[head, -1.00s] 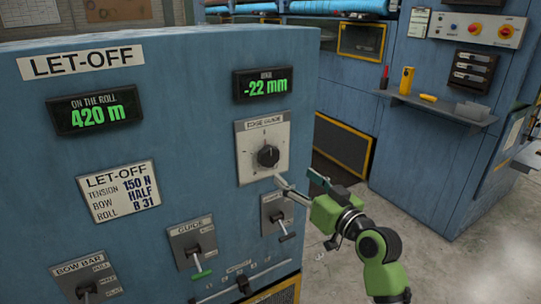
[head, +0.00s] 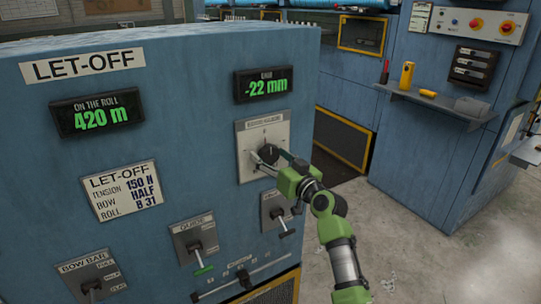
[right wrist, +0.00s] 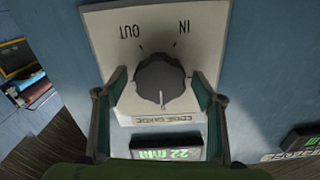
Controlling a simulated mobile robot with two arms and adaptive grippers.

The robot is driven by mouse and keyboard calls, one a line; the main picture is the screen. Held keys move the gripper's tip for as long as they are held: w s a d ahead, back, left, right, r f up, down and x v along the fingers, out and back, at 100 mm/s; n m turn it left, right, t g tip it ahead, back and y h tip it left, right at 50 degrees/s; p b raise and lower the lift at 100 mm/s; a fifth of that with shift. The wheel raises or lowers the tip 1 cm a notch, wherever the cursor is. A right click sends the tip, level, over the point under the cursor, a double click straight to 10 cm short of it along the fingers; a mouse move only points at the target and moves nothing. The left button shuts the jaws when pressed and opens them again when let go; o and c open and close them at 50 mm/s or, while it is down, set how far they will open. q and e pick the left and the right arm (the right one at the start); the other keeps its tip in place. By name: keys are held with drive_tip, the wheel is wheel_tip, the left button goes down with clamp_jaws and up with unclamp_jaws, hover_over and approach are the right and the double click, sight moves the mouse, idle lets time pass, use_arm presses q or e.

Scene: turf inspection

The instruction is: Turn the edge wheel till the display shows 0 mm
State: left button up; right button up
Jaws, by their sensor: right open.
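The edge wheel is a black knob (head: 268,154) on a pale plate (head: 246,138) on the blue let-off cabinet. The edge display (head: 263,85) above it reads -22 mm in green. My right gripper (head: 267,160) is at the knob, partly covering it in the head view. In the right wrist view, the knob (right wrist: 160,82) sits between the two spread fingers of my right gripper (right wrist: 158,92), and they look apart from it. The plate appears upside down there, with OUT and IN marks and a white pointer line on the knob. My left gripper is not in view.
Below the plate is a small lever switch (head: 280,222), close under my right arm. A guide lever (head: 197,246) and a bow bar lever (head: 90,285) are further left. A shelf (head: 435,103) with small tools is on the right. The floor between is clear.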

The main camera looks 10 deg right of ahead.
drive_tip(key=shift+w, duration=0.15)
drive_tip(key=c, duration=1.1)
drive_tip(key=shift+m, duration=0.3)
